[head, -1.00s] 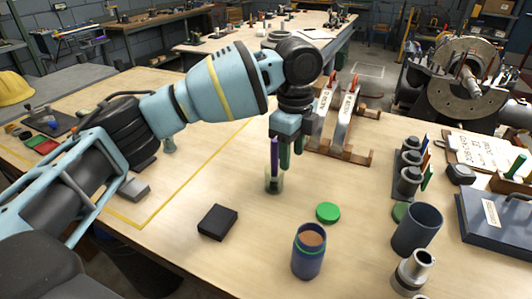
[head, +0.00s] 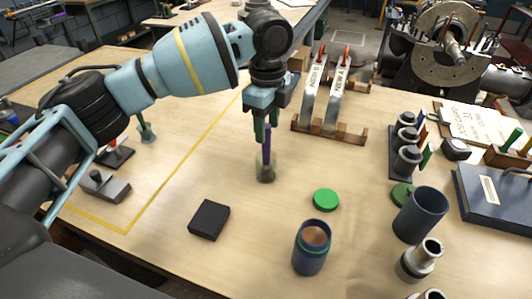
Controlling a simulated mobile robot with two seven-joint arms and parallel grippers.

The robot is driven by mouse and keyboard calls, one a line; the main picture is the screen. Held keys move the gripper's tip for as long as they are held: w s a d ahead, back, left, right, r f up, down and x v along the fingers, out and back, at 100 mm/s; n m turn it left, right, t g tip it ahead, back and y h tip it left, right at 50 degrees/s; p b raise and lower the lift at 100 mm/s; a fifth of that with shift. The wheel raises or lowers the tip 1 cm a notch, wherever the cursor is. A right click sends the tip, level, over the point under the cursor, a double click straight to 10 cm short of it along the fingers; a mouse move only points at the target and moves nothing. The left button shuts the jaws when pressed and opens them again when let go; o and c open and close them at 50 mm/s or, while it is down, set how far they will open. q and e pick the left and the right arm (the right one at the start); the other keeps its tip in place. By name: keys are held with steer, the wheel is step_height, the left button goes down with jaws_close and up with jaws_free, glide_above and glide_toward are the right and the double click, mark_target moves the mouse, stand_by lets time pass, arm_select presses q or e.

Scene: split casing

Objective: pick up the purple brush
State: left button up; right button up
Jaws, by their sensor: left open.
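The purple brush (head: 267,146) stands upright in a small clear greenish jar (head: 265,172) on the wooden bench. My left gripper (head: 267,132) points straight down over the jar and is open. Its green fingertips are at the height of the brush's upper part, and the brush shows between them in the picture. Whether it lies between them in depth, I cannot tell. The top of the brush is hidden by the gripper. My right gripper is not in view.
A black block (head: 209,220), a green lid (head: 326,200) and a dark blue jar (head: 312,250) stand nearer on the bench. A wooden rack with upright metal plates (head: 335,100) stands behind right. Bare bench surrounds the small jar.

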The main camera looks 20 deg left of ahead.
arm_select(q)
glide_above(266, 163)
steer(key=shift+w+a+f, duration=0.1)
steer(key=shift+w+f, duration=0.15)
steer(key=shift+f, duration=1.1)
steer(key=shift+w+a+f, duration=0.1)
steer(key=shift+w+f, duration=0.1)
steer(key=shift+f, duration=1.1)
jaws_close()
step_height(266, 163, up, 10)
steer(key=shift+s+d, duration=0.1)
